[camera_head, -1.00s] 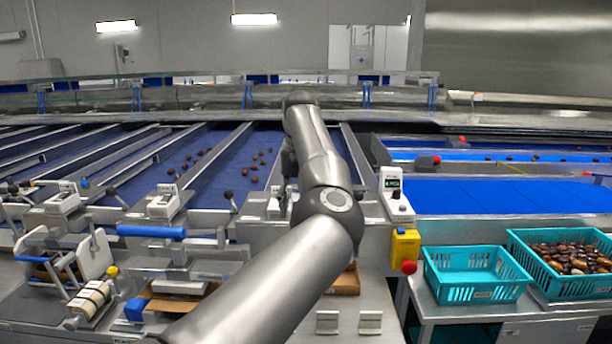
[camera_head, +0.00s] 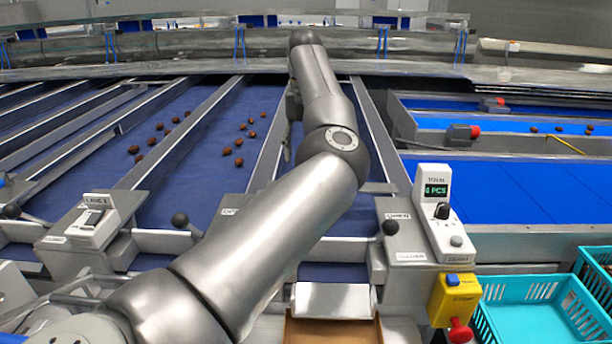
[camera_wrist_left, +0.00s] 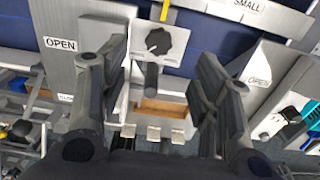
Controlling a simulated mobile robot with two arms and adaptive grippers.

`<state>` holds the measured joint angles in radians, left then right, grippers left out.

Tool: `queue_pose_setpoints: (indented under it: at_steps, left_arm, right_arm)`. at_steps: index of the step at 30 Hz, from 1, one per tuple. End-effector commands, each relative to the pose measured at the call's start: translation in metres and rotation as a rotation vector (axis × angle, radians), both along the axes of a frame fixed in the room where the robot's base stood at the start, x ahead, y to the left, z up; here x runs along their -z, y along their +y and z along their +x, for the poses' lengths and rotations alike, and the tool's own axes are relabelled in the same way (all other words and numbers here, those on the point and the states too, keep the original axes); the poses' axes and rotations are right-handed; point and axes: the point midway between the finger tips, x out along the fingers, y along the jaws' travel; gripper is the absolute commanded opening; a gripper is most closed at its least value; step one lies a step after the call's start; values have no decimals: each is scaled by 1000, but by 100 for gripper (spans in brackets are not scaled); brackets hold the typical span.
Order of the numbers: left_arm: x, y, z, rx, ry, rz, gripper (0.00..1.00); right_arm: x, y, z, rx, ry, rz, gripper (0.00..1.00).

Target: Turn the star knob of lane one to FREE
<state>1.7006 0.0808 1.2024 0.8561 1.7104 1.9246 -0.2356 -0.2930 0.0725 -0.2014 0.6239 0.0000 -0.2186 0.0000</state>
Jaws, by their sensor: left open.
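A black star knob (camera_wrist_left: 158,41) sits on a light grey plate (camera_wrist_left: 176,57) in the left wrist view, with a dark cylindrical handle just below it. Any marking on the plate is too small to read. My left gripper (camera_wrist_left: 160,58) is open, one finger on each side of the knob, and holds nothing. Contact with the knob cannot be made out. In the head view my left gripper (camera_head: 289,125) is mostly hidden behind my forearm, and I cannot make out the star knob there. A box labelled lane 1 (camera_head: 92,216) stands at left. My right gripper is out of view.
Blue sorting lanes (camera_head: 225,185) carry several dates between metal dividers. Ball-ended levers (camera_head: 181,220) stand along the front. A counter box (camera_head: 437,212) and a yellow box with a red knob (camera_head: 453,298) are right of my arm. A teal crate (camera_head: 500,283) is at lower right.

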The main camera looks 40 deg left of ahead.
Motion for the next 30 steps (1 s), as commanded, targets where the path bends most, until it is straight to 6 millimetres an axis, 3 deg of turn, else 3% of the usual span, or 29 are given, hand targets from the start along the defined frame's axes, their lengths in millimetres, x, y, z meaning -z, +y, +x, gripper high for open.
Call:
queue_pose_setpoints:
  at_steps: [5,9,18,30]
  left_arm:
    - [19,0,0,-1,4,-1,57]
    - [45,-1,-1,-1,6,-1,57]
    - [93,-1,-1,1,4,0,57]
    - [107,-1,-1,0,1,-1,57]
  right_arm:
    - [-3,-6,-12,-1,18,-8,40]
    - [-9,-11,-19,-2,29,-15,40]
    - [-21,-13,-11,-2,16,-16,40]
    - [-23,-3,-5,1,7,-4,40]
